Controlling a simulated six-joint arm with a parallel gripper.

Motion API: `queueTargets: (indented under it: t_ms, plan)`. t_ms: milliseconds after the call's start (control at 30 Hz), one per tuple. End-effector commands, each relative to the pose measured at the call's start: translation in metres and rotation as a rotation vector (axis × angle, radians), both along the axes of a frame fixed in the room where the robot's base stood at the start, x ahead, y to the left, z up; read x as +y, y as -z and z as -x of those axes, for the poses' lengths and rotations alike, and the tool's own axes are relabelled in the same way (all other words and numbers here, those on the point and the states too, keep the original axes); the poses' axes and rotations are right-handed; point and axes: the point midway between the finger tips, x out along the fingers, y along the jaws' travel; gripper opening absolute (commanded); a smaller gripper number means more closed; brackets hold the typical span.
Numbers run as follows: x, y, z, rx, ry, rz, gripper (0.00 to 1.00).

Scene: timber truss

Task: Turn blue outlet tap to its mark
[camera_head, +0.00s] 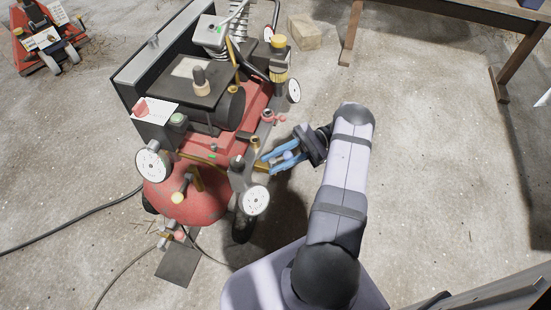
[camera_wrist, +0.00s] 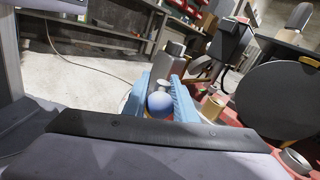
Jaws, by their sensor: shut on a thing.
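The blue outlet tap shows as a round blue knob (camera_wrist: 160,103) between the two light-blue fingers in the wrist view. The knob also shows in the head view (camera_head: 288,155), at the right side of the red compressor (camera_head: 185,200). My gripper (camera_head: 267,164) comes in from the right and is shut on the tap, with a finger on each side of the knob. It also shows in the wrist view (camera_wrist: 158,86). The fingers partly hide the tap's body. I cannot make out its mark or its angle.
White round dials stand close by, one at the front (camera_head: 255,200) and one at the left (camera_head: 154,160). A red knob (camera_head: 268,116) is just behind my gripper. Black hoses (camera_head: 75,228) lie on the floor. A wooden bench (camera_head: 470,14) stands at the back right. The concrete floor between is open.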

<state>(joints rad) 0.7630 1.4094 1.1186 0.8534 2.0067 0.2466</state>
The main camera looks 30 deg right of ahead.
Motion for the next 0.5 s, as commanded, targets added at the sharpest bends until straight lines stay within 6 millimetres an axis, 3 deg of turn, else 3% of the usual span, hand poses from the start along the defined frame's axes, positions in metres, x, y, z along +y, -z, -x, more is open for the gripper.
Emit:
queueTargets:
  t_ms: [33,200,233,300,500]
  plan:
    - [0.0014,0.0031,0.0087,0.020,-0.023,-0.008,0.03]
    - [0.0013,0.0032,0.0086,0.020,-0.022,-0.009,0.03]
    - [0.0013,0.0032,0.0087,0.020,-0.022,-0.009,0.30]
    - [0.0012,0.0030,0.0083,0.019,-0.022,-0.008,0.43]
    - [0.0006,0.0023,0.0063,0.014,-0.019,-0.003,0.43]
